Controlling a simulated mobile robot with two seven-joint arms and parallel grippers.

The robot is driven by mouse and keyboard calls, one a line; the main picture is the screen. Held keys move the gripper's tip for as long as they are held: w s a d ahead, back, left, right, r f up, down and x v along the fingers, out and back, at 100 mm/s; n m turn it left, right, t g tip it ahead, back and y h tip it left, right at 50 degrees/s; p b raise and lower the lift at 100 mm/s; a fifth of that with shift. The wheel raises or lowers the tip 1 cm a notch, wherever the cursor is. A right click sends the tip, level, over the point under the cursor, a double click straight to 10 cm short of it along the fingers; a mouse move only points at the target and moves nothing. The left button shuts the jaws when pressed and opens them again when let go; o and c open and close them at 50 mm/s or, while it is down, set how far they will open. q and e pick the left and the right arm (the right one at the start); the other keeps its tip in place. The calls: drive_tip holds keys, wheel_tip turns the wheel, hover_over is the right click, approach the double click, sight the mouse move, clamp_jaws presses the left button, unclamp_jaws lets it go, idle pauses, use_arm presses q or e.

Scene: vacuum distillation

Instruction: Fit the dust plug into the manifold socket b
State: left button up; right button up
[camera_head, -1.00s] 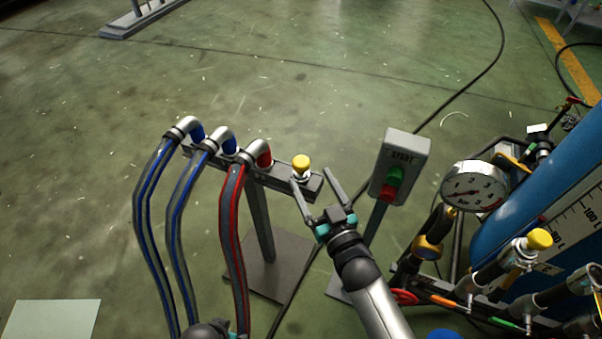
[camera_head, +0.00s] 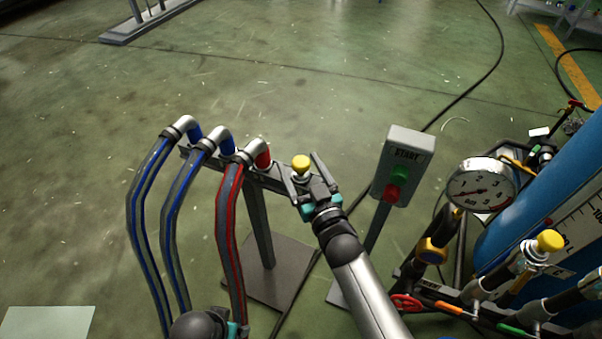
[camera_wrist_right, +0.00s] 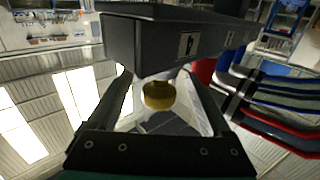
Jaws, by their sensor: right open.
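A yellow-capped dust plug (camera_head: 301,163) stands upright at the right end of a dark stand bar. It also shows in the right wrist view (camera_wrist_right: 158,95), between the fingers. My right gripper (camera_head: 307,177) is open, with one finger on each side of the plug; I cannot tell whether either touches it. A pipe manifold (camera_head: 456,309) lies at lower right, with short upward branches. One branch carries another yellow cap (camera_head: 550,240). I cannot tell which branch is socket b. Only the rear of my left gripper shows at the bottom edge; its fingers are hidden.
Two blue hoses (camera_head: 180,235) and a red hose (camera_head: 231,235) hang from the same bar, left of the plug. A start button box (camera_head: 403,165) stands to the right. A pressure gauge (camera_head: 481,187) and blue tank (camera_head: 545,190) are farther right.

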clamp_jaws()
idle(0.7)
